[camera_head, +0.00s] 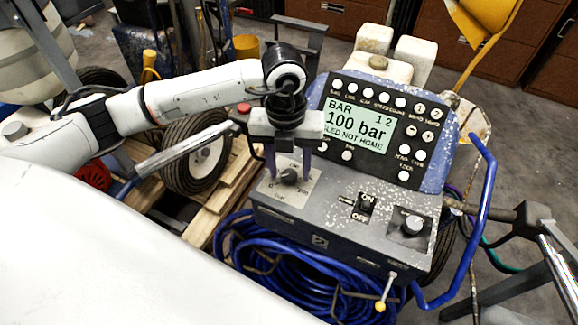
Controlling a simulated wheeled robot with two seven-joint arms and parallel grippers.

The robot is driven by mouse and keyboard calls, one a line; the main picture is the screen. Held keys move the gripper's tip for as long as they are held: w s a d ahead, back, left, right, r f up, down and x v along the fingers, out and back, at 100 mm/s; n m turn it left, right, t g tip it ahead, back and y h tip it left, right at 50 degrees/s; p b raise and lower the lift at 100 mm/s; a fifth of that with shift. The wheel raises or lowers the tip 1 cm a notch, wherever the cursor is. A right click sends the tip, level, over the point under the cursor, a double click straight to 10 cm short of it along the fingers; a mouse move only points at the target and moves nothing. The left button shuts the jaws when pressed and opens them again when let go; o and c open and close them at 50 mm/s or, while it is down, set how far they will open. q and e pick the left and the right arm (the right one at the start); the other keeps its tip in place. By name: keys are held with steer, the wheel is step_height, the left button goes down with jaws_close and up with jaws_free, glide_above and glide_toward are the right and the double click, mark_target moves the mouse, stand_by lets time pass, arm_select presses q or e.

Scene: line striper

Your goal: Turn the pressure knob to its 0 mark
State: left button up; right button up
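The line striper's grey control box (335,222) is in the middle of the head view. A small dark round knob (290,176) sits on a pale square dial plate (275,195) at the box's left end; it appears to be the pressure knob. Its pointer and the fine marks are too small to read. My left gripper (289,170) points down over this knob, its two dark fingers apart on either side of it. I cannot tell whether either finger touches the knob. The display (357,125) reads 100 bar. My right gripper is not in view.
An ON/OFF switch (364,205) and a second knob (411,226) are on the box's right part. A button panel (408,153) rises behind. A blue curved bar (484,205) stands at the right, and a coiled blue hose (275,275) hangs below.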

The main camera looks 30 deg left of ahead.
mark_target(287, 174)
arm_select(q)
step_height(287, 174, up, 10)
steer(key=shift+a+r, duration=0.15)
stand_by(0.6)
steer(key=shift+s, duration=0.2)
